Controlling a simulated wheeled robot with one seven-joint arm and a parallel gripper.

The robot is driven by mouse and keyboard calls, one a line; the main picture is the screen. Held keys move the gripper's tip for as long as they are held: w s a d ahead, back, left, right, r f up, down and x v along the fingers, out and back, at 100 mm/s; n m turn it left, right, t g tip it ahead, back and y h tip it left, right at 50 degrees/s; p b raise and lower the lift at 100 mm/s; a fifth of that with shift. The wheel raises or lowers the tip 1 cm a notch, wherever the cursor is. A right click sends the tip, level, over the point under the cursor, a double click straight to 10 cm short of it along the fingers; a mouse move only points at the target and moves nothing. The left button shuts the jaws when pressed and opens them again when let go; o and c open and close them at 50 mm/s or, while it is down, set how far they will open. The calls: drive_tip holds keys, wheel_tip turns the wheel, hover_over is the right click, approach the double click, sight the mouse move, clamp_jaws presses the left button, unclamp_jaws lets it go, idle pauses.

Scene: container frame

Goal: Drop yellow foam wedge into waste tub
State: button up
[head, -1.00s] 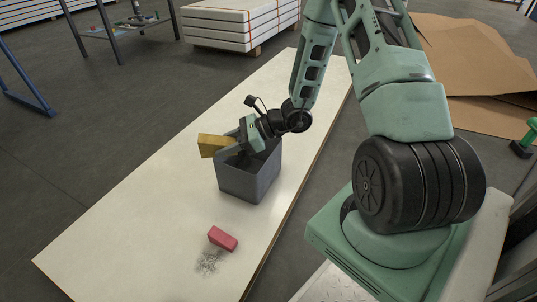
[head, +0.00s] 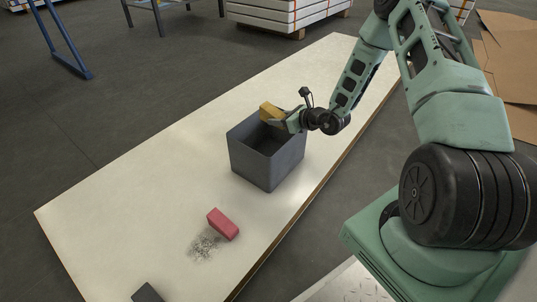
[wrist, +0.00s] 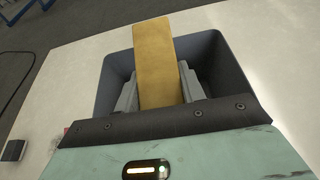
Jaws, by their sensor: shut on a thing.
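The yellow foam wedge (head: 270,112) is held in my gripper (head: 284,121) above the far part of the waste tub's opening. The waste tub (head: 262,166) is a dark grey, open-topped box standing upright on the pale table. In the wrist view, the wedge (wrist: 157,62) sticks out forward from between the two grey fingers of my gripper (wrist: 160,92). The tub's rim and inner walls (wrist: 213,55) show around and below it. The tub's floor is mostly hidden there.
A red block (head: 223,224) lies on the pale table (head: 130,200), beside a patch of dark specks (head: 205,245). A dark object (head: 147,293) shows at the table's near edge. The table's left part is clear.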

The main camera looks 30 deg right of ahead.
wheel_tip(320, 180, down, 4)
drive_tip(key=b, duration=0.3)
drive_tip(key=shift+f, duration=0.25)
drive_tip(key=o, duration=1)
drive_tip(key=shift+o, duration=0.2)
drive_tip(key=shift+r, duration=0.1)
drive_tip(key=p+v, duration=0.8)
drive_tip(key=v, duration=0.9)
drive_tip(key=shift+s, duration=0.2)
